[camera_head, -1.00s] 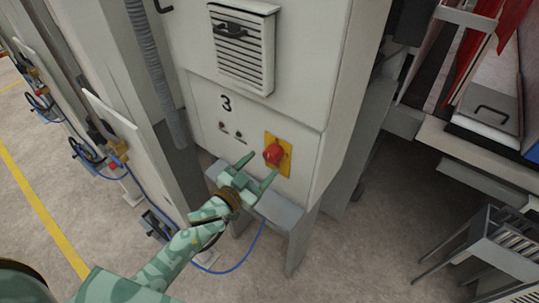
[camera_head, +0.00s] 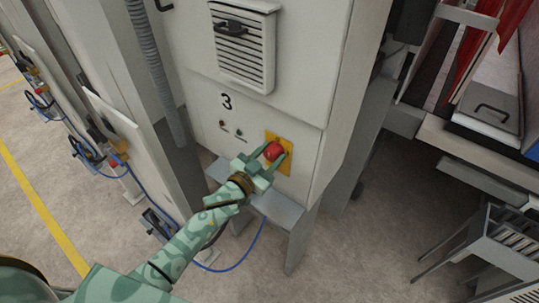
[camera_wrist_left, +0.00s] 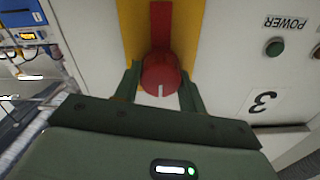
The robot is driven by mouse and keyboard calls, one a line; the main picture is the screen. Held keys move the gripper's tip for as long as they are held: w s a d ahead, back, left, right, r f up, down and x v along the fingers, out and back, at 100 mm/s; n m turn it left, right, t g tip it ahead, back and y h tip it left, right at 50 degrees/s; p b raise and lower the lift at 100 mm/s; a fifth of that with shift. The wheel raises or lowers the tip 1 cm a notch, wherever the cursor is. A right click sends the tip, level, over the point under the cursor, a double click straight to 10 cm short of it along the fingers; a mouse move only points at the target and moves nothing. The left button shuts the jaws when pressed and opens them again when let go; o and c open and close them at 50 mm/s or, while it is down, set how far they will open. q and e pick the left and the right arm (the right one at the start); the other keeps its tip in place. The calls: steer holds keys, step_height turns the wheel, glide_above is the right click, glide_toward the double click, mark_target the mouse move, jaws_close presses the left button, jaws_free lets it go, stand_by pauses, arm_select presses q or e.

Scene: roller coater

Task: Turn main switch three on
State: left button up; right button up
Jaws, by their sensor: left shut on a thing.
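The main switch is a red rotary knob (camera_head: 272,151) on a yellow plate (camera_head: 286,160), set low on the grey cabinet below a black number 3. My left gripper (camera_head: 268,158) is shut on the red knob, one finger on each side of it. In the left wrist view the red knob (camera_wrist_left: 161,76) sits between the two green fingers (camera_wrist_left: 160,88), with a white mark on its near face. The yellow plate shows behind it. My right gripper is in neither view.
The cabinet (camera_head: 240,110) also carries small lamps or buttons left of the switch and a louvred vent (camera_head: 243,50) above. A grey step-like ledge (camera_head: 262,204) juts out below. Blue cable lies on the floor. A metal rack (camera_head: 490,240) stands at right.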

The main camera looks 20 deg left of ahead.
arm_select(q)
steer(key=m+b, duration=0.1)
steer(key=m, duration=0.3)
steer(key=shift+d+f+m, duration=0.1)
steer(key=shift+m, duration=0.3)
steer(key=m+b, duration=0.1)
steer(key=m, duration=0.2)
steer(key=shift+m, duration=0.4)
steer(key=m+b, duration=0.1)
steer(key=m, duration=0.4)
steer(key=shift+f+b, duration=0.15)
steer(key=shift+b, duration=0.15)
steer(key=shift+m+b, duration=0.5)
steer(key=shift+m, duration=1.7)
steer(key=o, duration=1)
steer(key=shift+s, duration=0.15)
